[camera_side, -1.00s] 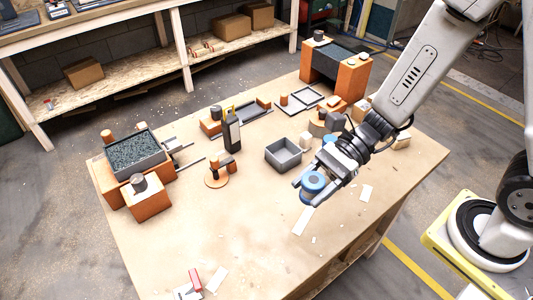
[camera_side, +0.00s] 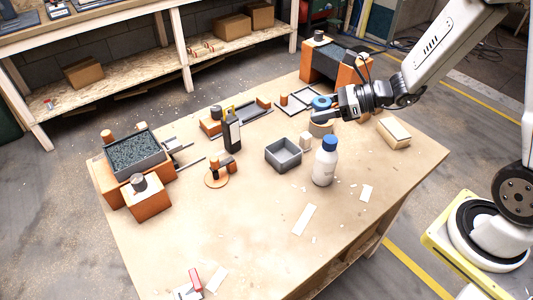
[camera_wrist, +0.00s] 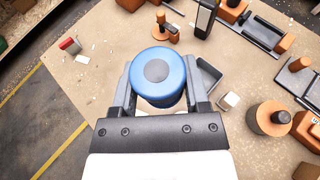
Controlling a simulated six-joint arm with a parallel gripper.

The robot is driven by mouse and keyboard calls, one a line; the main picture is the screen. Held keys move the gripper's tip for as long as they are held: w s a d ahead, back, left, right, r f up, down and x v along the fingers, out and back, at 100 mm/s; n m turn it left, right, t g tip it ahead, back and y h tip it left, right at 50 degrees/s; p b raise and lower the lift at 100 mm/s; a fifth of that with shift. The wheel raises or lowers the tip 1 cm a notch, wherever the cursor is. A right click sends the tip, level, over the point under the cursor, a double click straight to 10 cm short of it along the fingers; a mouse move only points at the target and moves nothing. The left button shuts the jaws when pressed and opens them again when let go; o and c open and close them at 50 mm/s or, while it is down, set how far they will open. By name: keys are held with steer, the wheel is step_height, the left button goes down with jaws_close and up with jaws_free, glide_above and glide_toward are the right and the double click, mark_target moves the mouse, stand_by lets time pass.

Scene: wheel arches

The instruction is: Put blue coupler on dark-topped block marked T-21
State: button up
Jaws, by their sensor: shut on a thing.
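The blue coupler (camera_side: 321,102) is a thick blue ring with a grey centre. My gripper (camera_side: 322,109) is shut on it, and the wrist view shows the coupler (camera_wrist: 158,62) between the two fingers. In the side view it appears just above a round tan block (camera_side: 320,128). In the wrist view a round block with a dark top (camera_wrist: 272,118) lies to the right, apart from the coupler. I cannot read T-21 on any.
A white bottle with a blue cap (camera_side: 324,168) and a grey open bin (camera_side: 284,156) stand near the middle. A dark upright tool (camera_side: 232,136) stands left of the bin. A tan box (camera_side: 394,134) lies at right. The table's front is mostly clear.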

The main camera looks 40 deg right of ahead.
steer(key=w+d+m+t+h, duration=0.3)
steer(key=d+m+h, duration=0.1)
steer(key=d, duration=0.6)
steer(key=m+h, duration=1)
steer(key=h, duration=0.1)
glide_above(395, 127)
step_height(395, 127, down, 10)
steer(key=shift+s+f, duration=0.1)
steer(key=shift+f, duration=0.45)
steer(key=shift+f, duration=2.2)
steer(key=shift+f, duration=1.8)
